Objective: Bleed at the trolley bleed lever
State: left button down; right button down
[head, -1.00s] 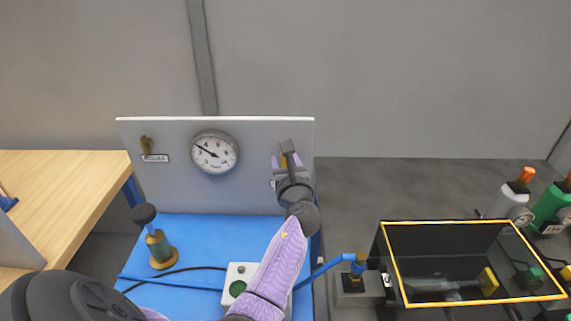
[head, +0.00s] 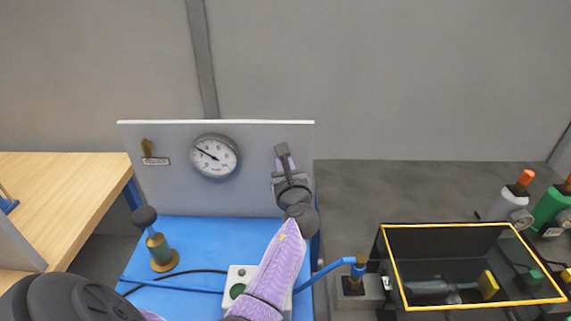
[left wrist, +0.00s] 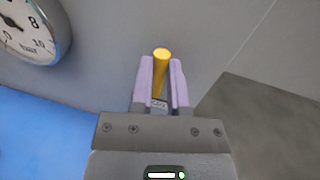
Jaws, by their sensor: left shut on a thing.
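The yellow bleed lever (left wrist: 161,60) stands between the two pale purple fingers of my left gripper (left wrist: 161,78) in the left wrist view, its round tip showing above them. A small label plate (left wrist: 159,103) sits below it, partly hidden. In the head view my left gripper (head: 286,162) is at the right side of the trolley's upright grey panel (head: 250,135), shut on the lever, which it hides there. The round gauge (head: 215,156) is left of it, its needle pointing to the upper left. My right gripper is not in view.
A small brass valve with a label plate (head: 155,161) is on the panel's left. A black-knobbed brass post (head: 160,250) stands on the blue trolley top (head: 205,228). A yellow-rimmed dark bin (head: 390,265) is at right, a wooden bench (head: 75,185) at left.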

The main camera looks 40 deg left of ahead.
aim_at(266, 172)
pick_arm(q)
jog(key=n+p, duration=0.1)
jog(key=n, duration=0.1)
jog(key=s+a+n+p, duration=0.1)
jog(key=shift+a+n, duration=0.1)
jog(key=shift+n, duration=0.3)
jog(key=shift+s+a+f+n+h+p, duration=0.2)
jog(key=shift+n+h, duration=0.1)
jog(key=shift+n, duration=0.3)
jog(key=shift+s+a+f+n+h+p, duration=0.1)
jog(key=shift+s+a+n+h+p, duration=0.15)
jog(key=shift+n, duration=0.35)
jog(key=shift+s+a+f+n+h, duration=0.15)
jog(key=shift+f+n+h, duration=0.1)
jog(key=shift+n, duration=0.35)
jog(key=shift+a+f+n+h, duration=0.1)
jog(key=shift+n+h, duration=0.1)
jog(key=shift+n, duration=0.4)
jog(key=n, duration=0.1)
jog(key=f+n, duration=0.1)
jog(key=n, duration=0.1)
jog(key=shift+s+a+f+h, duration=0.15)
jog(key=shift+s+a+h, duration=0.15)
jog(key=shift+s+a+f+n+t+h, duration=0.1)
jog(key=shift+f+n+t+h, duration=0.25)
jog(key=shift+n, duration=0.55)
jog(key=shift+a+f+n+t+h, duration=0.15)
jog(key=shift+f+n, duration=0.3)
jog(key=shift+n, duration=0.45)
jog(key=shift+d+f, duration=0.1)
